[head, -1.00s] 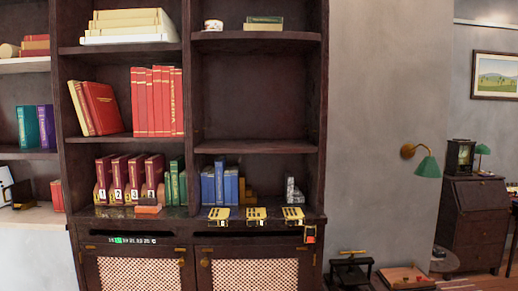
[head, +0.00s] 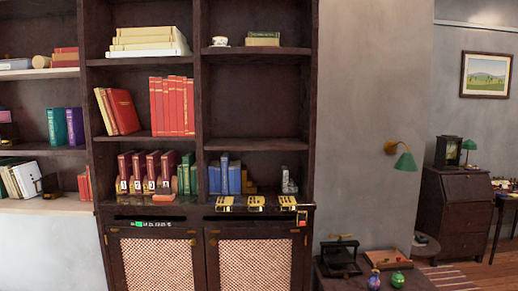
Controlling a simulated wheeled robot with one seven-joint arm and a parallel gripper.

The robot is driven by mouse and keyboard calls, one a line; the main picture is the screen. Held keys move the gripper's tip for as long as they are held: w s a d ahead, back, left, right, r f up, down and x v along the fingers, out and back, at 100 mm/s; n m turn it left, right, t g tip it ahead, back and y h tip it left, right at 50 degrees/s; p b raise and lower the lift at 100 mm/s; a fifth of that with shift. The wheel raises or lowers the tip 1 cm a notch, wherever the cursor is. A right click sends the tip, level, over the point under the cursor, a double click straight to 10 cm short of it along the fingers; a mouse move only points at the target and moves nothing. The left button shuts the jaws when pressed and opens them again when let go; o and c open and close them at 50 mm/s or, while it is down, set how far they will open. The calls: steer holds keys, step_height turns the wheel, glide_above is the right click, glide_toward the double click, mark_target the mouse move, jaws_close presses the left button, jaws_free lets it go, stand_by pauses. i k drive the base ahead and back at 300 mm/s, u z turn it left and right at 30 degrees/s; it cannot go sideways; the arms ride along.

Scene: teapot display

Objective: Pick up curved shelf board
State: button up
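I cannot pick out a loose curved shelf board for certain. A dark brown bookcase (head: 308,110) stands in the middle of the head view. Its right column has an upper shelf board (head: 256,51) and a middle shelf board (head: 256,144), both fixed between the uprights. Any curve in them is too slight to tell. The upper board carries a small cup (head: 220,41) and a green-topped book stack (head: 262,39). My gripper is not in view.
Red books (head: 172,106), blue books (head: 225,179) and several brass pieces (head: 256,203) sit on the bookcase. A green wall lamp (head: 405,161) hangs above.

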mark_target(290, 144)
steer(key=z, duration=0.05)
steer(key=k, duration=0.6)
steer(key=u, duration=0.55)
steer(key=i, duration=1.5)
steer(key=z, duration=0.5)
